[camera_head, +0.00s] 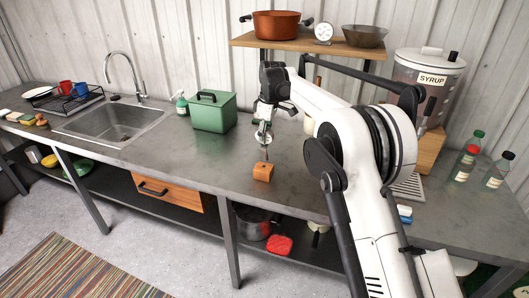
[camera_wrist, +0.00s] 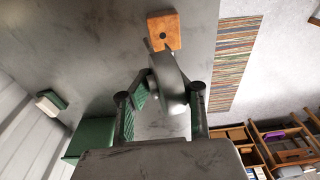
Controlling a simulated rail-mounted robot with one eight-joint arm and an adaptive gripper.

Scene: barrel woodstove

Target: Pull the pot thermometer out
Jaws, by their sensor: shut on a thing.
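My gripper (camera_head: 263,133) is above the counter, pointing down. It is shut on the pot thermometer (camera_wrist: 170,84), whose round metal dial sits between the fingers in the wrist view. Its thin stem (camera_head: 266,152) points down toward a small orange-brown wooden block (camera_head: 262,173) on the counter near the front edge. In the wrist view the block (camera_wrist: 163,23) shows a dark hole in its face, and the stem's end appears near the block's edge. I cannot tell for sure whether the tip is clear of the block or just over it.
A green box (camera_head: 213,112) stands behind and left of the block, and the sink (camera_head: 112,122) is farther left. A shelf (camera_head: 300,42) with a pot (camera_head: 276,25) is above the counter at the back. The counter around the block is clear.

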